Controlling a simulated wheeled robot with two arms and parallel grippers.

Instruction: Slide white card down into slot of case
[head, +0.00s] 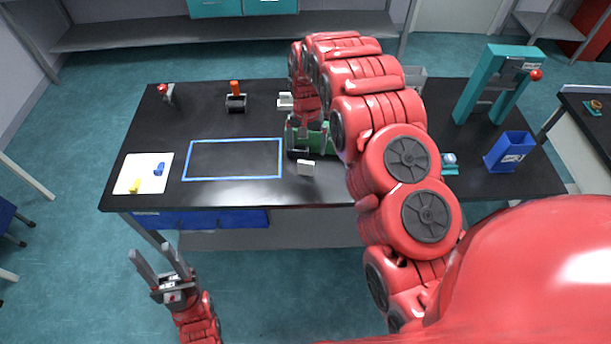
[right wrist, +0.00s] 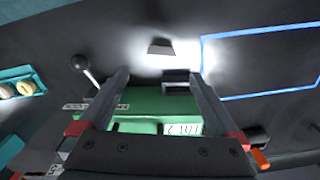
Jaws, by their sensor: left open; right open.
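A small white card-like piece (head: 306,168) stands on the black table just in front of the green case (head: 318,140). In the right wrist view it looks like a dark block (right wrist: 160,47) amid bright glare. My right arm hides much of the case in the head view. In the right wrist view my right gripper (right wrist: 158,77) is open and empty, its fingers spread above the green case (right wrist: 155,105). The slot cannot be made out clearly. My left gripper (head: 152,250) is open and empty, in front of the table's near edge.
A blue-outlined rectangle (head: 186,160) marks bare table left of the case. Further left lies a white mat (head: 128,180) with blue and yellow pieces. An orange-topped item (head: 236,95) stands behind. A blue bin (head: 508,150) and teal frame (head: 478,85) stand right. A ball-ended lever (right wrist: 80,64) rises beside the case.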

